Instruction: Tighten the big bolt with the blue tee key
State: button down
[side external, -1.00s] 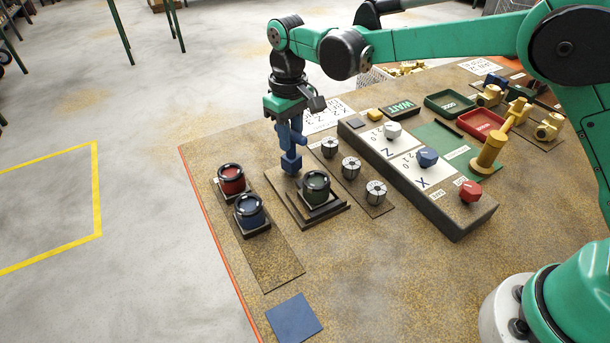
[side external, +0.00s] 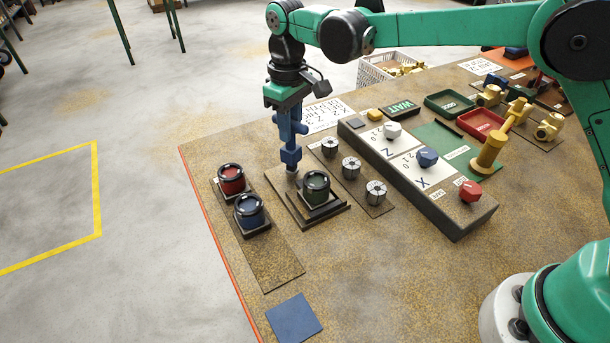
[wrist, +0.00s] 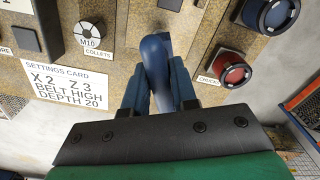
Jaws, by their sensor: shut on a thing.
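The blue tee key (side external: 291,156) is upright in my gripper (side external: 290,132), which points straight down and is shut on it. In the wrist view the key (wrist: 155,60) shows between the two blue fingers of my gripper (wrist: 160,88). The big bolt is not clearly seen in either view.
A green-ringed cup (side external: 316,186) stands close right of the key. Red (side external: 231,179) and blue (side external: 250,210) cups stand left. Several grey collets (side external: 351,167) and a control panel (side external: 440,205) with knobs lie right.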

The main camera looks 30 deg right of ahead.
jog(key=shift+r, duration=2.55)
